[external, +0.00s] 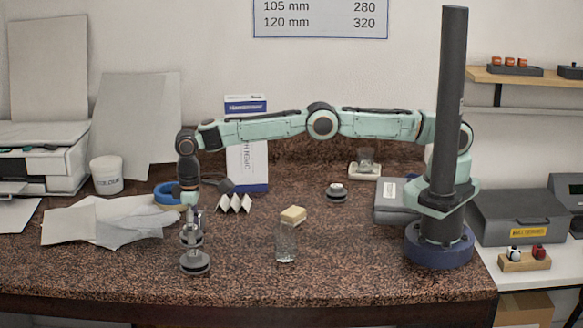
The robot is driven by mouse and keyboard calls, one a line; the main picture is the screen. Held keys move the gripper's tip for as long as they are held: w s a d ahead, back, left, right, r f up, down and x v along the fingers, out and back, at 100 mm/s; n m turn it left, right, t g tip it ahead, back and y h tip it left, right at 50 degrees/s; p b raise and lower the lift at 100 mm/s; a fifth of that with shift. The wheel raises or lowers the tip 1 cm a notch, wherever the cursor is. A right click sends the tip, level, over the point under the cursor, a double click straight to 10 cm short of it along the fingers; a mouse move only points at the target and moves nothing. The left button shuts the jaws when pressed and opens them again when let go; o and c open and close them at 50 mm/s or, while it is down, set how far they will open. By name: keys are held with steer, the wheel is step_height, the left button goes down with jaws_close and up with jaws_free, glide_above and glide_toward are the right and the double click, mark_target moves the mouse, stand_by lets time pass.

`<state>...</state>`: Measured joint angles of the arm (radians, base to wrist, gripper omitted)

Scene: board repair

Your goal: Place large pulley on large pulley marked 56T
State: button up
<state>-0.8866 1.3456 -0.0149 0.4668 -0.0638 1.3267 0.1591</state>
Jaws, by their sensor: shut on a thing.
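My gripper (191,232) points down at the left front of the speckled worktop. It is shut on a small grey part, which I take to be the large pulley; the fingers hide most of it. A dark round pulley with a light rim (195,265) is directly below the fingers, near the front edge. I cannot tell whether the held part touches it. Another dark, stepped round piece with a white top (337,192) sits alone further back, right of the middle. No 56T marking is legible at this size.
A glass jar with a yellow sponge on top (287,240) stands right of the gripper. A tall box (246,150) stands at the back. The front middle is clear.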

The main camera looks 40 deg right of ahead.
steer(key=shift+f, duration=1.3)
steer(key=shift+f, duration=0.1)
steer(key=o, duration=1.1)
steer(key=shift+o, duration=0.2)
step_height(320, 180, up, 8)
steer(key=shift+f, duration=0.1)
